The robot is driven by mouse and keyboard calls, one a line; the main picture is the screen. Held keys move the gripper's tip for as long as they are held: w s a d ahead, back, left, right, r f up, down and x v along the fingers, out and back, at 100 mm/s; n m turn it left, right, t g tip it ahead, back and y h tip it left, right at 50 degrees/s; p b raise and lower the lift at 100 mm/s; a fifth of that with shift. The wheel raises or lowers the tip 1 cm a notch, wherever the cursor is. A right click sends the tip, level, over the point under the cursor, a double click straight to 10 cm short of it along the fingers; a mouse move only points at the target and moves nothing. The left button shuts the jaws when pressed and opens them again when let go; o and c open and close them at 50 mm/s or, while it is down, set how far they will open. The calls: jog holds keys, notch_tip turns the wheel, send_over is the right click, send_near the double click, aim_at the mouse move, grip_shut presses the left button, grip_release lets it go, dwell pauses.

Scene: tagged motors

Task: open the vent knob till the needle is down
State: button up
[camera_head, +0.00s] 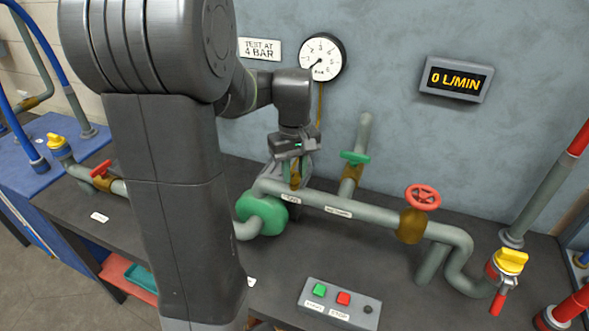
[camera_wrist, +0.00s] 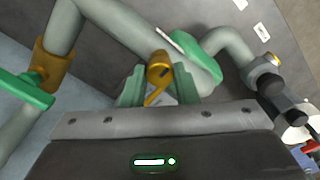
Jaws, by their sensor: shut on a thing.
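The vent knob is a small brass part (camera_wrist: 159,66) on the grey pipe, between the two green fingers of my gripper (camera_wrist: 160,88) in the wrist view. My gripper is shut on it. In the head view my gripper (camera_head: 296,170) reaches down behind the long horizontal pipe, and its fingers mostly hide the knob. The round white pressure gauge (camera_head: 321,57) is on the wall above. Its thin needle seems to point to the lower left, near the low end of the scale; the exact reading is too small to tell.
A wall display (camera_head: 456,79) reads 0 L/MIN. A sign (camera_head: 260,49) says TEST AT 4 BAR. The grey pipe (camera_head: 340,208) carries a red handwheel (camera_head: 422,197); a green-handled valve (camera_head: 355,158) stands behind it. A button box (camera_head: 339,303) sits in front. My arm hides the left part.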

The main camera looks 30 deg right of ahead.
jog(key=n, duration=0.4)
jog(key=shift+n+p, duration=0.4)
jog(key=n, duration=0.4)
jog(key=shift+r+n, duration=0.1)
jog(key=shift+n, duration=0.2)
jog(key=n+p, duration=0.1)
jog(key=n, duration=0.3)
jog(key=shift+n, duration=2.2)
jog(key=o, duration=1)
